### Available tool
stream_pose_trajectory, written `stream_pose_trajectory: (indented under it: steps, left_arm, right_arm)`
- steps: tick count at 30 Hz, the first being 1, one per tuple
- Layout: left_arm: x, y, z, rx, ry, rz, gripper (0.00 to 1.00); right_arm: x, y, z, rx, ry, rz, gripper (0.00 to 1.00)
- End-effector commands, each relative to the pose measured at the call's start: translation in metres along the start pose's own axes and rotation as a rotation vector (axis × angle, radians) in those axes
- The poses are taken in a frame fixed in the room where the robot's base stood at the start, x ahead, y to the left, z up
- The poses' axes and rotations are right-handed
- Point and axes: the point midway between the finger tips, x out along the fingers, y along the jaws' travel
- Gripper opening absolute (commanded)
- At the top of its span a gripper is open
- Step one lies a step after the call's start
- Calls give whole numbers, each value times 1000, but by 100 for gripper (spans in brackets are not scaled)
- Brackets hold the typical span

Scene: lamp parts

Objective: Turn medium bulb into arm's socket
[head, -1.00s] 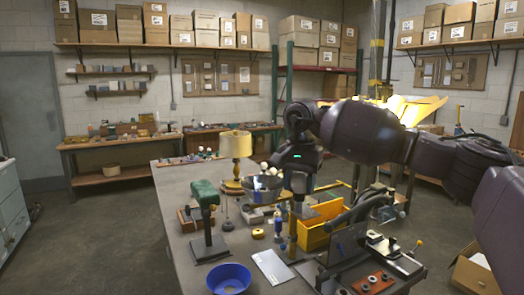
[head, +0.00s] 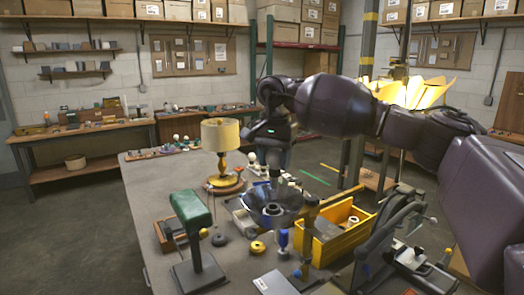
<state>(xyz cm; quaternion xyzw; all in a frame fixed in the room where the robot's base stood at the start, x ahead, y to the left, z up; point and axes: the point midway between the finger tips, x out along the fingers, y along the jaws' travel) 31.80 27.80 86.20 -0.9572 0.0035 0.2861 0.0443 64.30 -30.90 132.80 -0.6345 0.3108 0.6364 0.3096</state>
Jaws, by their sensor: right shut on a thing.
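My right arm comes in from the right, and its gripper (head: 275,183) points down into a dark, shiny round bowl-like shade (head: 253,212) on the table. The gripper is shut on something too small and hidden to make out. I cannot see the medium bulb clearly. The arm's socket cannot be told apart inside the shade, where a dark ring shows below the fingers. My left gripper is not in view.
A yellow table lamp (head: 220,135) stands just behind and left of the shade. A green-topped stand (head: 192,208) is front left, a yellow bin (head: 345,240) to the right. Black fixtures (head: 392,240) crowd the right front. The table (head: 150,195) is clear at its left.

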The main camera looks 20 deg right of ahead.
Motion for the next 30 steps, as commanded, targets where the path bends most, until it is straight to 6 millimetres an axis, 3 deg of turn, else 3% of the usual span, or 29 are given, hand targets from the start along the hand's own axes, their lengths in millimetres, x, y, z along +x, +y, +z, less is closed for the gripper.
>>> stream_pose_trajectory:
  steps: [11,30]
  left_arm:
    - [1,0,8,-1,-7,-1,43]
    - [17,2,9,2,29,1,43]
  right_arm:
    - [8,0,0,-1,0,0,30]
    - [50,0,0,-1,0,0,30]
